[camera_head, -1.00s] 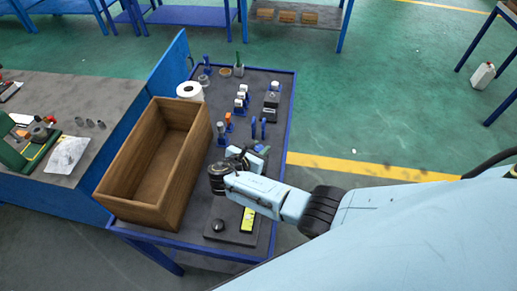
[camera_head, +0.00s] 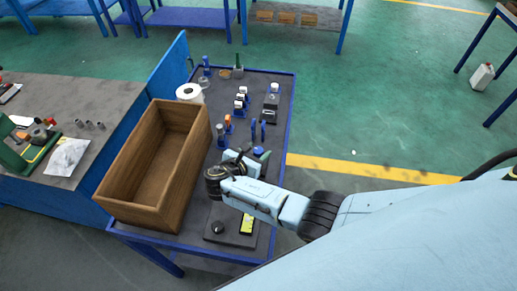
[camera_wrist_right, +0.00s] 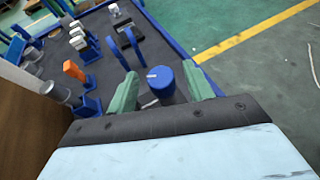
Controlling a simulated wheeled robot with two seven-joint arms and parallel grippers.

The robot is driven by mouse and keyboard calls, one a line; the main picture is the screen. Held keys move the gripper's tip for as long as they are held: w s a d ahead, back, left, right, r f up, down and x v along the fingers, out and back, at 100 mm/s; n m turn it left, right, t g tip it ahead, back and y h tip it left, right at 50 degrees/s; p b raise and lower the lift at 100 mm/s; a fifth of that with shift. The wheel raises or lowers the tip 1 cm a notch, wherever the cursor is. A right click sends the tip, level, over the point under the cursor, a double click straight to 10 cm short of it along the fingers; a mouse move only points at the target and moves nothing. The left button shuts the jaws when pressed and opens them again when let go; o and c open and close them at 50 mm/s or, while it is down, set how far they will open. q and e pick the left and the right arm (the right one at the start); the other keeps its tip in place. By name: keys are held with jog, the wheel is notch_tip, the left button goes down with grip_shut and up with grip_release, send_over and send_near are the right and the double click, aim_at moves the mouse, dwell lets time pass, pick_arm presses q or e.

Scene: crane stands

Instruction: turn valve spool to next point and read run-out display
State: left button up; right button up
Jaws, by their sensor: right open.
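My right gripper (camera_head: 258,154) is open over the right part of the blue-edged cart; its green fingers (camera_wrist_right: 160,90) show in the right wrist view. A blue cylinder (camera_wrist_right: 161,82) with a white mark on its top stands between the fingers, with gaps beside it. I cannot tell whether it belongs to the valve spool, and I see no spool clearly. A small yellow-green display (camera_head: 247,224) lies on a dark plate (camera_head: 232,238) near the cart's front; its reading is too small to make out. My left gripper is not in view.
A wooden box (camera_head: 125,205) takes up the cart's left side. Blue upright supports (camera_wrist_right: 118,50), an orange-topped piece (camera_wrist_right: 73,69) and several small parts stand beyond the gripper. A white roll (camera_head: 189,91) is behind the box. Open floor lies right of the cart.

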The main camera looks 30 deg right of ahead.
jog(key=p+v, duration=0.1)
jog(key=v, duration=1.1)
